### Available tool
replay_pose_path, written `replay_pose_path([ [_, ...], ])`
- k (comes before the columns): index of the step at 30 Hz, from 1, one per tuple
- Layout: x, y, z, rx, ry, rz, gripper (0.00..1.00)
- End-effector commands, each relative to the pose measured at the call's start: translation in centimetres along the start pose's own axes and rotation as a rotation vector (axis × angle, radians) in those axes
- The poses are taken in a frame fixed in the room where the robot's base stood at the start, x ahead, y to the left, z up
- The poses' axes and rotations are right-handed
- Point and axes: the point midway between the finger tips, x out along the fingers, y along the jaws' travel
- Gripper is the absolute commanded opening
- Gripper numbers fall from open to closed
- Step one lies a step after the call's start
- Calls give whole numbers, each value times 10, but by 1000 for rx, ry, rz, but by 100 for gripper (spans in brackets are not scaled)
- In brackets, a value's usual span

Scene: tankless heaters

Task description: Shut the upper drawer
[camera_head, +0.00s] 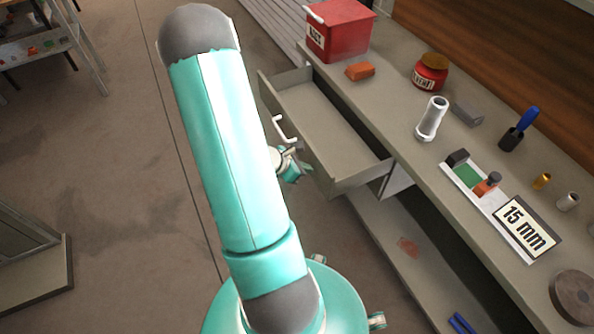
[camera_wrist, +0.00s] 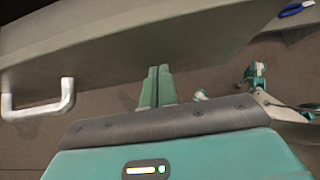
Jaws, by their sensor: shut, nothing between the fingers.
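The upper drawer (camera_head: 325,125) of the grey workbench is pulled out and looks empty. Its front panel carries a white handle (camera_head: 284,132). In the wrist view the drawer front (camera_wrist: 120,45) spans the upper part, with the handle (camera_wrist: 38,101) at the left. My gripper (camera_wrist: 155,88) is shut and empty, its two green fingers side by side. The fingertips point at the drawer front, to the right of the handle; I cannot tell whether they touch it. In the head view my teal arm hides most of my gripper.
The bench top (camera_head: 385,100) holds a red box (camera_head: 338,32), a red jar (camera_head: 430,75), a white pipe piece (camera_head: 432,118) and a "15 mm" sign (camera_head: 526,228). A lower shelf (camera_head: 400,235) lies below the drawer. The floor (camera_head: 110,150) at left is mostly clear.

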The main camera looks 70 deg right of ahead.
Motion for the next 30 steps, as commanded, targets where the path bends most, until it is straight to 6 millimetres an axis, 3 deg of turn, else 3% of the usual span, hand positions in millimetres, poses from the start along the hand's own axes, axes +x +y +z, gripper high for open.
replay_pose_path([
  [18, 132, -2, 124, 4, -5, -5, 0],
  [24, 159, -2, 149, 3, -3, -3, 0],
  [30, 171, -1, 159, 1, -2, -2, 0],
])
